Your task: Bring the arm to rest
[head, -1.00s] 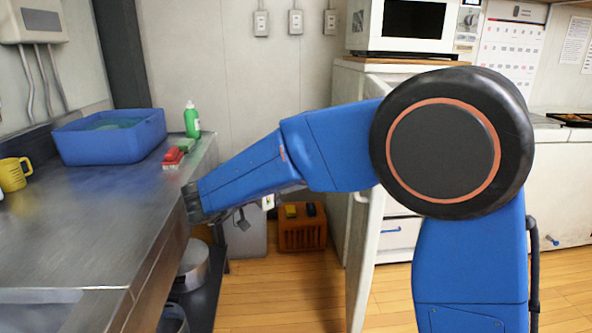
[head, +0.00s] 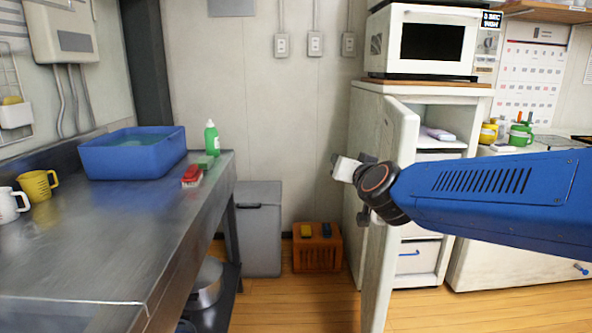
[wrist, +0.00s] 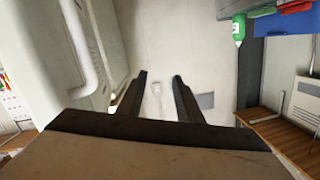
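My gripper (wrist: 160,77) shows in the wrist view with its two dark fingers apart. It is open, and only the pale wall shows between the fingers. In the head view my blue arm comes in from the right and reaches left. Its end is in front of the open white fridge-like cabinet door (head: 389,165), over the floor. The fingers themselves are hard to make out in the head view. I cannot tell whether my arm touches the door.
A steel counter (head: 120,240) runs along the left, holding a blue tub (head: 130,160), a green bottle (head: 211,138), a red brush (head: 191,176) and mugs. A grey bin (head: 258,235) and an orange crate (head: 318,250) stand by the wall. The floor in front is clear.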

